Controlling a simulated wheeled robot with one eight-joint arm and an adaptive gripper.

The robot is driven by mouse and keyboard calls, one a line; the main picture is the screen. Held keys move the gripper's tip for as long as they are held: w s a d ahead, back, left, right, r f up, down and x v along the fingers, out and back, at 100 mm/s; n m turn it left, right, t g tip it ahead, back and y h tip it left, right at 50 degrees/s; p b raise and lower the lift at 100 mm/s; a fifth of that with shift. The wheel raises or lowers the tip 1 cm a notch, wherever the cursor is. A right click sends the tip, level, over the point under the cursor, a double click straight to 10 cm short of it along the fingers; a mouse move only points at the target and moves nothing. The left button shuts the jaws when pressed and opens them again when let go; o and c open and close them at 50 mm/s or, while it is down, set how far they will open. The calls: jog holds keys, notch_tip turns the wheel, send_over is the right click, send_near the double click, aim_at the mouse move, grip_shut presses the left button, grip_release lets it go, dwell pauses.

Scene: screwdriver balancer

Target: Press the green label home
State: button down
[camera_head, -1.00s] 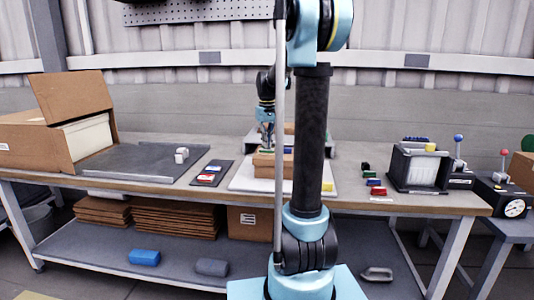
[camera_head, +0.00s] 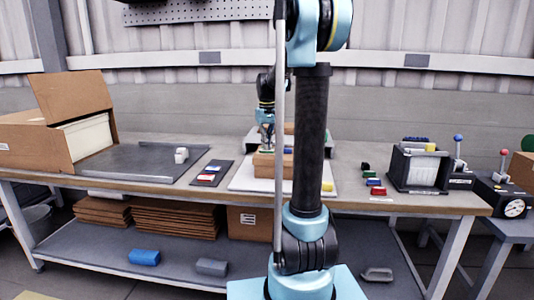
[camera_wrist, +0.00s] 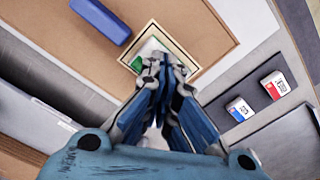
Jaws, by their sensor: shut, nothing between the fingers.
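The green label (camera_wrist: 143,54) lies inside a pale outlined square on the top of a brown carton (camera_wrist: 55,45) in the wrist view. Part of it shows as white and green beside my fingertips, and the rest is hidden under them. My gripper (camera_wrist: 163,62) is shut and empty, with its fingertips over the label's right part. I cannot tell whether they touch it. In the head view my gripper (camera_head: 267,142) is small, just above the carton (camera_head: 264,165) on a white board (camera_head: 243,182).
A blue block (camera_wrist: 101,19) lies on the carton near the square. Labels with red and blue (camera_wrist: 275,85) sit in a dark tray to the right. In the head view, a yellow block (camera_head: 327,186) is at the board's right, and a black holder (camera_head: 415,168) stands further right.

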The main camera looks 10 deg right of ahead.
jog(key=shift+r, duration=2.5)
jog(key=s+f, duration=0.6)
jog(key=s, duration=0.5)
jog(key=s+f+m+t, duration=0.1)
jog(key=s+f, duration=0.6)
jog(key=s, duration=0.5)
jog(key=s+f+m+t, duration=0.1)
jog(key=s+f, duration=0.5)
jog(key=s, duration=0.5)
jog(key=shift+s+f, duration=0.35)
jog(key=shift+s, duration=0.05)
jog(key=shift+a, duration=0.1)
